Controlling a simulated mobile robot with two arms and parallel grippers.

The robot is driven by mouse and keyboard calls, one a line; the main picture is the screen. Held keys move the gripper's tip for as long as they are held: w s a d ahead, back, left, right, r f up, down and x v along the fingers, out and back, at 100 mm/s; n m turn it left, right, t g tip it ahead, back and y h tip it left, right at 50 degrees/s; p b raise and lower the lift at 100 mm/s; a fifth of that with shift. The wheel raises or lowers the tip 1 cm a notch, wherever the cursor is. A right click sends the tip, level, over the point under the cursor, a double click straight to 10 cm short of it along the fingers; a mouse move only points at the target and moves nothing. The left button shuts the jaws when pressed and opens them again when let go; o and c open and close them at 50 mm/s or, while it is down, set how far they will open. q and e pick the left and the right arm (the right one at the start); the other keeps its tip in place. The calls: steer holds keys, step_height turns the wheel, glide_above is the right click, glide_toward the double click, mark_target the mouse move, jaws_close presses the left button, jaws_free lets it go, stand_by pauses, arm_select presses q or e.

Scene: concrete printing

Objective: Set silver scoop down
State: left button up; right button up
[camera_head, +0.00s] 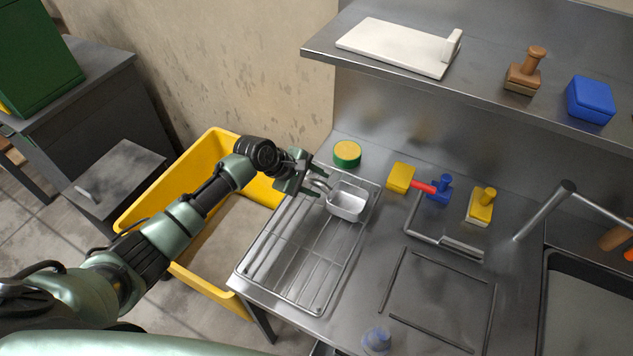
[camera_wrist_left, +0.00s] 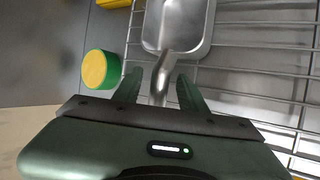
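The silver scoop (camera_head: 346,203) sits at the far right corner of the wire rack (camera_head: 297,262), bowl opening upward. It looks to be resting on the rack wires. My left gripper (camera_head: 318,178) is at the scoop's handle, its fingers spread to either side. In the left wrist view the scoop (camera_wrist_left: 180,22) points away from me, and its handle runs between the two fingertips of the left gripper (camera_wrist_left: 160,88) with a gap on each side. My right gripper is not in view.
A green-yellow round tin (camera_head: 347,153) stands beyond the rack. A yellow block (camera_head: 400,177), a blue stamp (camera_head: 440,187) and a yellow-handled float (camera_head: 481,206) stand to the right. A yellow bin (camera_head: 150,205) is at the left. A shelf (camera_head: 490,85) overhangs the back.

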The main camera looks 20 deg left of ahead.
arm_select(q)
steer(key=v, duration=1.2)
steer(key=shift+b, duration=0.45)
steer(key=shift+r, duration=0.1)
